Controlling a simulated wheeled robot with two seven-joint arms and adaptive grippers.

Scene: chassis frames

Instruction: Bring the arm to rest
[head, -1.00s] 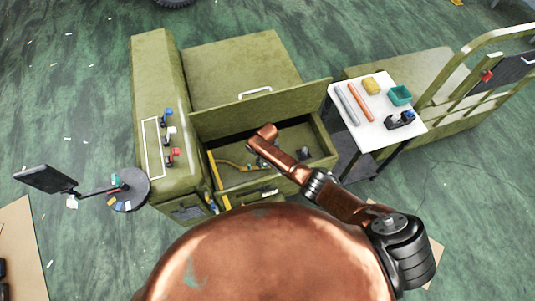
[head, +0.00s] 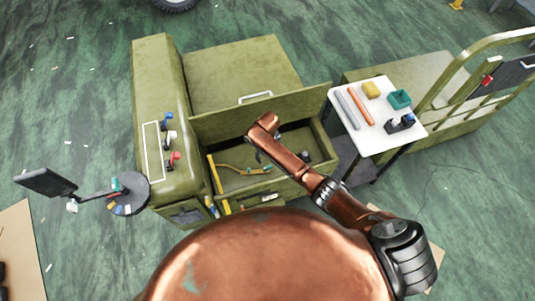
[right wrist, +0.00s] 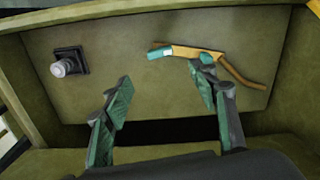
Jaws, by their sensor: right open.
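My right arm (head: 290,160) is copper-coloured and reaches from the lower right of the head view over an open green drawer (head: 320,135). My right gripper shows in the right wrist view (right wrist: 160,97), with its two green-padded fingers spread wide and nothing between them. Below it on the drawer floor lie a yellow and teal tool (right wrist: 185,52) with a brown cord and a small black-based piece with a clear knob (right wrist: 68,63). In the head view the arm mostly hides the gripper. My left gripper is in neither view.
A green cabinet with coloured levers (head: 168,140) stands left of the drawer. A white side table (head: 365,130) on the right holds two rods, a yellow block, a teal bin and a dark holder. A round tray (head: 130,190) is at left. Green floor lies open around.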

